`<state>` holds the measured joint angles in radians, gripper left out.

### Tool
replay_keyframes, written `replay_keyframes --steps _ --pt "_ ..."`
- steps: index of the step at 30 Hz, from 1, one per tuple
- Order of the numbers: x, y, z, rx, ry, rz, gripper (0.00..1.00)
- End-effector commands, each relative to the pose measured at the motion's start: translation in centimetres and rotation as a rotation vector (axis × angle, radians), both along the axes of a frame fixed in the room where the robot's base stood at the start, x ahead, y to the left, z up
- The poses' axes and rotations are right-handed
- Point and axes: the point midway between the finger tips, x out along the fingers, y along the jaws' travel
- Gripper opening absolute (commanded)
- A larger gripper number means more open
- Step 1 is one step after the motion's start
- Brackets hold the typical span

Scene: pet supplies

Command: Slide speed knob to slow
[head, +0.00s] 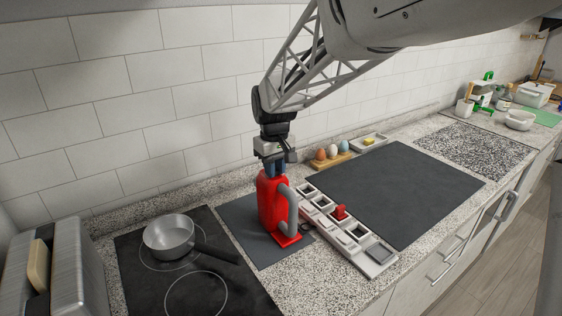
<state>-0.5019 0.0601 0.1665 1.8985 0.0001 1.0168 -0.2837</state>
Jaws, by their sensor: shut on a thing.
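A red upright appliance (267,205) with a grey curved handle (290,207) and a flat red foot stands on a dark mat (240,222). My gripper (275,172) points down from above, its dark blue fingers shut on a small part at the top of the red appliance. The fingers hide that part, so I cannot make out the speed knob, its marks or its setting.
A grey pan (169,238) sits on the black hob (135,270) at left. A long white compartment tray (360,256) with a red piece (339,212) lies close at right. Behind are a wooden egg holder (331,162) and a white dish (369,143). A large dark mat (400,190) is clear.

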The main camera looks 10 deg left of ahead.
Motion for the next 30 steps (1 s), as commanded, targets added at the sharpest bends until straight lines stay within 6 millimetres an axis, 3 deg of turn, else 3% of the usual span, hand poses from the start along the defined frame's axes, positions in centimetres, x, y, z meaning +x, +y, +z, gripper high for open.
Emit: replay_keyframes --steps 10,11,16,30 --pt "-0.16 -0.18 0.04 0.001 -0.001 0.0 0.0" --pt "-0.16 -0.18 0.04 0.001 -0.001 0.0 0.23" --pt "-0.16 -0.18 0.03 0.001 -0.001 0.0 0.49" --pt "-0.13 -0.16 0.79 0.001 -0.002 0.0 0.49"
